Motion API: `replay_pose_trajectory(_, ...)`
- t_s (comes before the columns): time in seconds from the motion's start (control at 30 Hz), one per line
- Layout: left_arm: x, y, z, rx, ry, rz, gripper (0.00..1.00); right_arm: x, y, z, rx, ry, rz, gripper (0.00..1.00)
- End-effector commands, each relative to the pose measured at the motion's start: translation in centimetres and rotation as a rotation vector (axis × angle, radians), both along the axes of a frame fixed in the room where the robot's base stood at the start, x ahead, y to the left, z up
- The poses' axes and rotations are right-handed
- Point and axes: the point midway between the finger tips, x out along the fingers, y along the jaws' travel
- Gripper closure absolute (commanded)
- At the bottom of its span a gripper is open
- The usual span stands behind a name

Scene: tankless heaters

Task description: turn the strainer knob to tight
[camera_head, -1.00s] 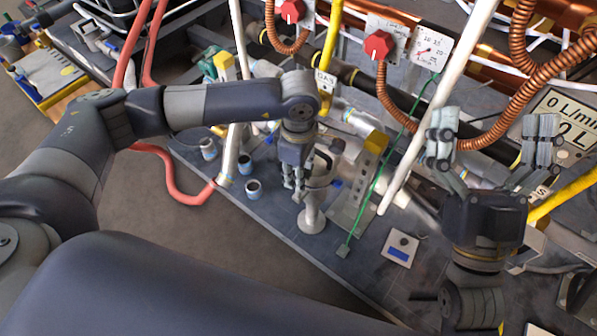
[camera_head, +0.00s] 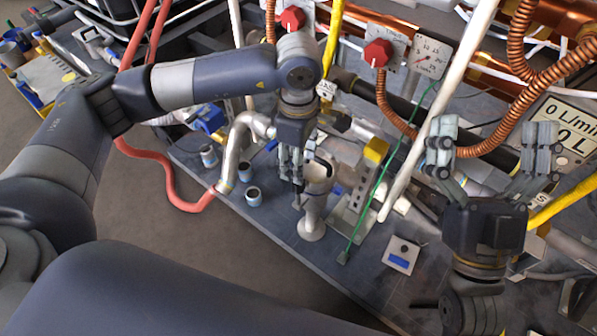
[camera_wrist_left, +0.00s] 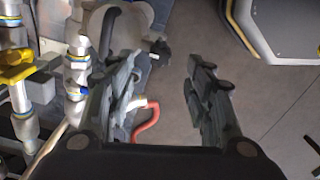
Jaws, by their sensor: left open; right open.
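My left gripper (camera_head: 291,172) points down over the bench, beside a grey metal fitting (camera_head: 313,205) with a round base. In the left wrist view its two fingers (camera_wrist_left: 160,95) are wide apart with nothing held between them. A large rounded grey body (camera_wrist_left: 125,28) lies beyond the picture-left finger, partly hidden by it; I cannot tell whether they touch. A small dark part (camera_wrist_left: 159,50) sticks out beside that body. I cannot tell which part is the strainer knob. My right gripper (camera_head: 490,150) is open and empty, fingers up, at the right.
Two red knobs (camera_head: 377,54) (camera_head: 292,18) sit on white plates behind. A white pipe (camera_head: 440,110) and a green cable (camera_head: 385,165) cross the bench. Small grey cups (camera_head: 253,195) stand left of my left gripper. A red hose (camera_head: 180,203) curves over the bench edge.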

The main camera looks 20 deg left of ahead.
Motion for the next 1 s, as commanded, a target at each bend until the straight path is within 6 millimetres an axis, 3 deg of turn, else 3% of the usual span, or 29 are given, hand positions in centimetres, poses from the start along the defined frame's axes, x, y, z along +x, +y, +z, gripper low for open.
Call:
replay_pose_trajectory(0.1,0.0,0.0,2.1,0.0,-0.003,-0.001,0.52,0.0,0.0,0.0,0.0,0.0,0.0,0.06)
replay_pose_trajectory(0.3,0.0,0.0,3.8,0.0,-0.001,-0.001,0.52,0.0,0.0,0.0,0.0,0.0,0.0,0.06)
replay_pose_trajectory(1.0,-0.1,0.0,3.9,0.0,0.001,-0.001,0.52,0.0,0.0,0.0,0.0,0.0,0.0,0.06)
